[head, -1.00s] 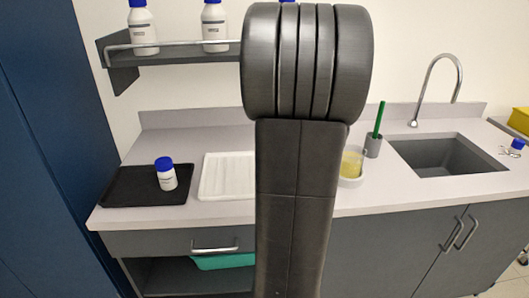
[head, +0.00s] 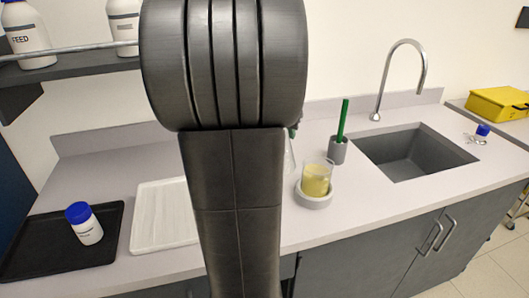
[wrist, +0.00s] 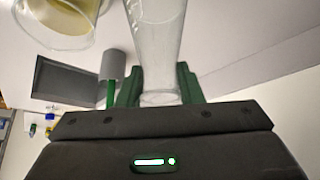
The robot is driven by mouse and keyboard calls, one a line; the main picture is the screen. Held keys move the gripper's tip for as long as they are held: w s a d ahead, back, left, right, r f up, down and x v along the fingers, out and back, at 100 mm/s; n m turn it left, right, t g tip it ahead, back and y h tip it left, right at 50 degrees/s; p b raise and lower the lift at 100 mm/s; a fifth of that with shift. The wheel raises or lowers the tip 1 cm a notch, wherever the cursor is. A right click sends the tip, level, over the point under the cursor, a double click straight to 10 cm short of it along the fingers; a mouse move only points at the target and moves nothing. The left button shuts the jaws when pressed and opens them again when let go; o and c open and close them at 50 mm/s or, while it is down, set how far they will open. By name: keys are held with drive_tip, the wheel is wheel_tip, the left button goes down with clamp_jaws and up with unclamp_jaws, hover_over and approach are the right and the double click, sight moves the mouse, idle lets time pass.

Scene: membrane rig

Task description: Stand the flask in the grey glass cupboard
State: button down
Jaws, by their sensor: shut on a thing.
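My gripper (wrist: 157,88) has green fingers and is shut on the clear glass flask (wrist: 158,40) in the wrist view. The flask looks empty, and its narrow end lies between the fingers. In the head view my arm hides most of the gripper, and only a pale sliver of the flask (head: 289,158) shows at its right edge, above the counter. Grey cupboard doors (head: 400,255) with two bar handles are closed under the sink. I cannot tell whether they belong to the grey glass cupboard; no glass-fronted cupboard shows.
A beaker of yellow liquid (head: 316,182) stands on a round white base, near the flask in the wrist view. A grey pot with a green brush (head: 338,150), sink (head: 405,150) and tap stand right. A white tray (head: 155,225) and black tray (head: 30,245) with a bottle lie left.

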drive_tip(key=shift+f, duration=2.7)
drive_tip(key=c, duration=1.4)
unclamp_jaws()
drive_tip(key=o, duration=0.4)
